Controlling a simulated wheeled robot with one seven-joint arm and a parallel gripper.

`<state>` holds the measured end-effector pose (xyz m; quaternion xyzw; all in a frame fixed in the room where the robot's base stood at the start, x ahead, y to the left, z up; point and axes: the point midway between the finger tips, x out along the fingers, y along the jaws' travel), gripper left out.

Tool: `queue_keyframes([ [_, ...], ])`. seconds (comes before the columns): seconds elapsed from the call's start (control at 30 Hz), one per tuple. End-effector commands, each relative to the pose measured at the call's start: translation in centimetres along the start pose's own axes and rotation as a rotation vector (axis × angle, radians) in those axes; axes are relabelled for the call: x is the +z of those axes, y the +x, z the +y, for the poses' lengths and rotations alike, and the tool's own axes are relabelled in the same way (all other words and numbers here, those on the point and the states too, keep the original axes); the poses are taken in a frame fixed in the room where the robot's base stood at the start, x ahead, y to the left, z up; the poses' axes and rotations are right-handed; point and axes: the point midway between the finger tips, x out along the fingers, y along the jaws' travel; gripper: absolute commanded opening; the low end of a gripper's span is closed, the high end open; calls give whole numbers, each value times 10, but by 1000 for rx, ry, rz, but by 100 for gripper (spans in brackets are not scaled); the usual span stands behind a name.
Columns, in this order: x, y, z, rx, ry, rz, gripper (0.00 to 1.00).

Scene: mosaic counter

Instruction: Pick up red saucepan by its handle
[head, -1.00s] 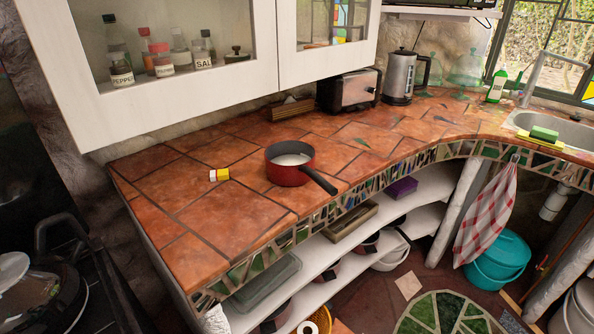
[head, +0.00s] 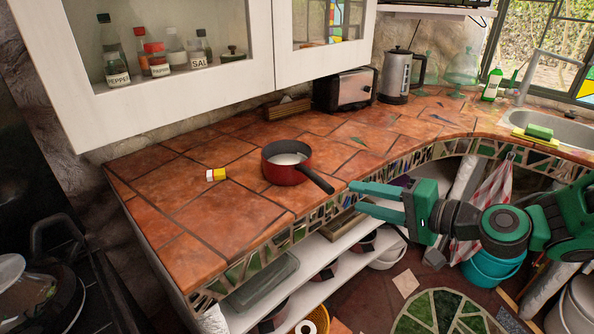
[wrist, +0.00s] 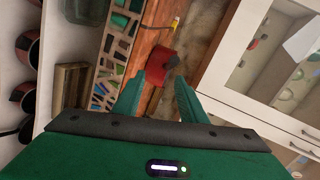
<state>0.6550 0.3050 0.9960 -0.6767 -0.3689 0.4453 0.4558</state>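The red saucepan (head: 288,166) stands upright on the tiled counter (head: 205,213), with a pale inside. Its black handle (head: 317,181) points to the lower right, towards the counter's front edge. My green gripper (head: 352,197) is at the front edge, to the right of the handle, with its fingers pointing left. The fingers are spread apart with nothing between them, and they do not touch the handle.
A small yellow, white and red item (head: 216,174) lies left of the saucepan. A toaster (head: 345,89) and a kettle (head: 397,75) stand at the back. White wall cabinets (head: 165,111) hang above the counter. Open shelves (head: 335,252) hold items below the counter edge.

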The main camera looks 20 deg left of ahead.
Motion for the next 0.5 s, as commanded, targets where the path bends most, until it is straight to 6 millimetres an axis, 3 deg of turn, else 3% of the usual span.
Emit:
queue_keyframes([
  [0.13,3,14,-13,-63,57,9,38],
  [0.5,2,61,-19,-72,63,12,38],
])
